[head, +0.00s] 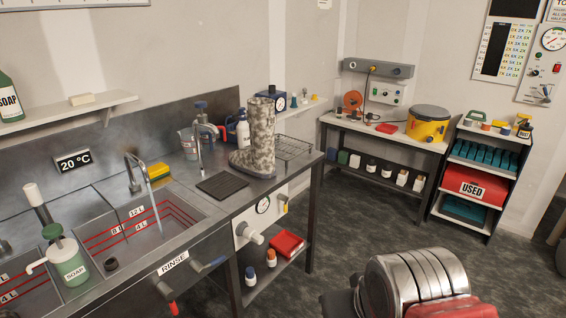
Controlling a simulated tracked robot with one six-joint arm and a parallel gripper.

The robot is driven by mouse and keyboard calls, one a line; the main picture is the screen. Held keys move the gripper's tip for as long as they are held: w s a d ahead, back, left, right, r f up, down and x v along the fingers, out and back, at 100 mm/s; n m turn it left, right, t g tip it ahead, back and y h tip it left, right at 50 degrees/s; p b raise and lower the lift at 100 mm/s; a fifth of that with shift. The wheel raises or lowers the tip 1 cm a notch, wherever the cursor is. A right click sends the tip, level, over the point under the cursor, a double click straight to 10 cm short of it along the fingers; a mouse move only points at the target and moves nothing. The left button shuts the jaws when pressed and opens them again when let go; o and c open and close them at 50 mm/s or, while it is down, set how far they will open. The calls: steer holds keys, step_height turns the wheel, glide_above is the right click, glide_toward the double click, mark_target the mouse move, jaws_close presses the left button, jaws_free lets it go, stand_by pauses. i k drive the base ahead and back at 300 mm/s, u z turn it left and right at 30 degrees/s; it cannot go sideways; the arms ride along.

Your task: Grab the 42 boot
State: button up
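A tall boot (259,132) with a mottled grey-beige camouflage pattern stands upright on the metal bench (225,202), right of the sinks. Its toe points to the lower left of the picture. No number 42 can be read on it from here. It is the only boot I can make out. No gripper fingers show in the head view, and nothing is seen holding the boot.
A dark ribbed mat (222,184) lies in front of the boot's toe. A blue device (272,98) is behind. Dark floor (345,215) is open at the right.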

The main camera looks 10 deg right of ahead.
mark_target(258, 161)
steer(key=z, duration=0.6)
steer(key=k, duration=0.8)
steer(key=z, duration=0.2)
steer(key=i, duration=1.05)
steer(key=u, duration=0.95)
steer(key=i, duration=0.55)
steer(key=u, duration=0.85)
steer(key=i, duration=0.7)
steer(key=u, duration=0.3)
